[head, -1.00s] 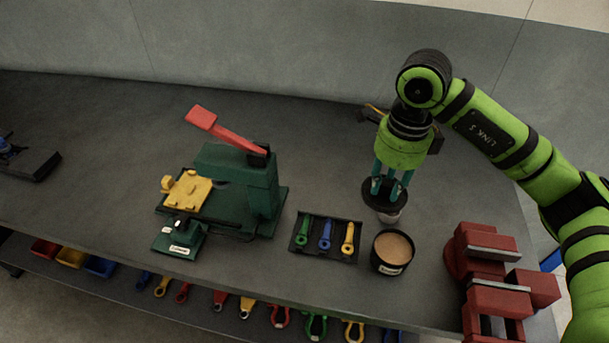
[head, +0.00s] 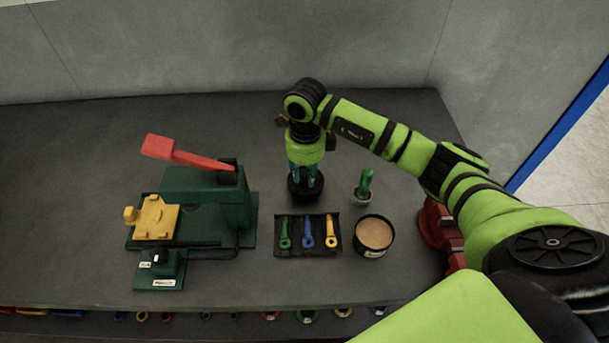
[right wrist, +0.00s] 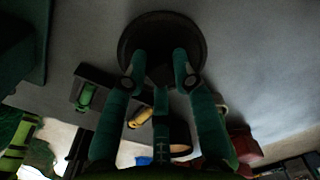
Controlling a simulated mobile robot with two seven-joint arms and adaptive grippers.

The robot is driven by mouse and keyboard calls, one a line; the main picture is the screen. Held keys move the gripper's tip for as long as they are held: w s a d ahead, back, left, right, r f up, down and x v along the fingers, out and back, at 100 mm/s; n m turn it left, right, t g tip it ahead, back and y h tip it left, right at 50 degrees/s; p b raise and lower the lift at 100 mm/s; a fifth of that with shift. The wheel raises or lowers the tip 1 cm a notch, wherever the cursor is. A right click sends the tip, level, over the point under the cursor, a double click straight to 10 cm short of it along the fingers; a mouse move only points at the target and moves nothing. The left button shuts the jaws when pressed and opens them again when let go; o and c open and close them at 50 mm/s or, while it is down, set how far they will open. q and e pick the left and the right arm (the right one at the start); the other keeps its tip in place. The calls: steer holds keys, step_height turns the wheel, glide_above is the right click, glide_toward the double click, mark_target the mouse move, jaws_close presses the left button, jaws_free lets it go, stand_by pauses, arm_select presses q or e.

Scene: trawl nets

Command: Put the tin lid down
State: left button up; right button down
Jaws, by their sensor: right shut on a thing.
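The tin lid (head: 304,194) is a dark round disc at the back of the tool tray. My right gripper (head: 305,177) is shut on it from above, fingers pointing down. In the right wrist view the lid (right wrist: 140,28) spreads out beyond the fingertips (right wrist: 158,72). I cannot tell whether its underside touches the bench or hangs just above it. The open tin (head: 374,234), black with tan contents, stands to the right and nearer the front edge. My left gripper is not in view.
A black tray (head: 281,252) holds green, blue and yellow tools. A small potted cactus (head: 363,188) stands right of the lid. A green press (head: 205,190) with a red lever stands left. A red vise (head: 434,225) is at the right. The bench behind is clear.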

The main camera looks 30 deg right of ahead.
step_height(320, 180, down, 2)
steer(key=shift+f, duration=0.1)
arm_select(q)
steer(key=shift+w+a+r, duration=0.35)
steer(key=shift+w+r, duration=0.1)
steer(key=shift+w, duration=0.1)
arm_select(e)
steer(key=shift+f, duration=0.1)
steer(key=shift+f, duration=0.1)
steer(key=c, duration=1.4)
jaws_free()
steer(key=shift+f, duration=0.1)
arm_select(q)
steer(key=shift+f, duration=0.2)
arm_select(e)
steer(key=o, duration=0.4)
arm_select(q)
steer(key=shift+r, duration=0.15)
arm_select(e)
steer(key=shift+r, duration=0.2)
